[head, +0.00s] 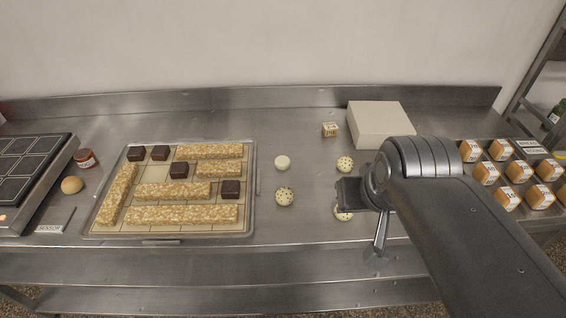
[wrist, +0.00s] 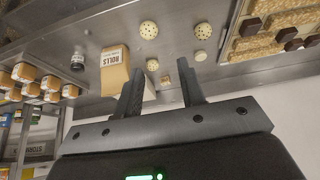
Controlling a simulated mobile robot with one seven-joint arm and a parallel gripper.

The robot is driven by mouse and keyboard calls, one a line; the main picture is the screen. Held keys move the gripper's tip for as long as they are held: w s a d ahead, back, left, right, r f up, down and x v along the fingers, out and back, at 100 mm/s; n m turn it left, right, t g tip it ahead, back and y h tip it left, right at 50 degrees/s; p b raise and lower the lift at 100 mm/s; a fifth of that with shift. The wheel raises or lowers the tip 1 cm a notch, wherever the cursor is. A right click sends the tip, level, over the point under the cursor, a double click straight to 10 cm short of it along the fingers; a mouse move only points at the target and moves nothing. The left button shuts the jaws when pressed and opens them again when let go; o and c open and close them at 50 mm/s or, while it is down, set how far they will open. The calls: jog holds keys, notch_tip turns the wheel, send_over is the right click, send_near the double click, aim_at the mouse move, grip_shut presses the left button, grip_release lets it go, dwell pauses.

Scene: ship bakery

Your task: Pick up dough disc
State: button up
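The round pale dough discs lie flat on the steel counter, right of the tray. One plain disc (head: 282,162) also shows in the wrist view (wrist: 200,56). Three are dark-speckled: one near the tray (head: 284,196), one by the white box (head: 345,164), and one (head: 343,217) partly hidden by my gripper. The speckled ones show in the wrist view too (wrist: 203,31), (wrist: 152,64), (wrist: 148,29). My gripper (wrist: 160,67) has its fingers apart with nothing held between them. In the head view my gripper (head: 377,254) is over the counter's front, right of the discs.
A tray (head: 249,190) of oat bars and dark cubes lies left of the discs. A white box (head: 378,124) and a small labelled block (head: 330,130) stand behind. Several labelled blocks sit at right.

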jog(key=shift+o, duration=0.4)
jog(key=o, duration=0.7)
jog(key=shift+c, duration=0.2)
jog(key=n+g, duration=0.1)
jog(key=n, duration=0.1)
send_over(283, 161)
jog(key=s, duration=0.3)
jog(key=shift+y, duration=0.3)
jog(key=f, duration=1.8)
jog(key=shift+d, duration=0.2)
jog(key=shift+w+x, duration=0.15)
jog(key=shift+x, duration=1.2)
jog(key=shift+w+x, duration=0.2)
jog(key=shift+x, duration=1.15)
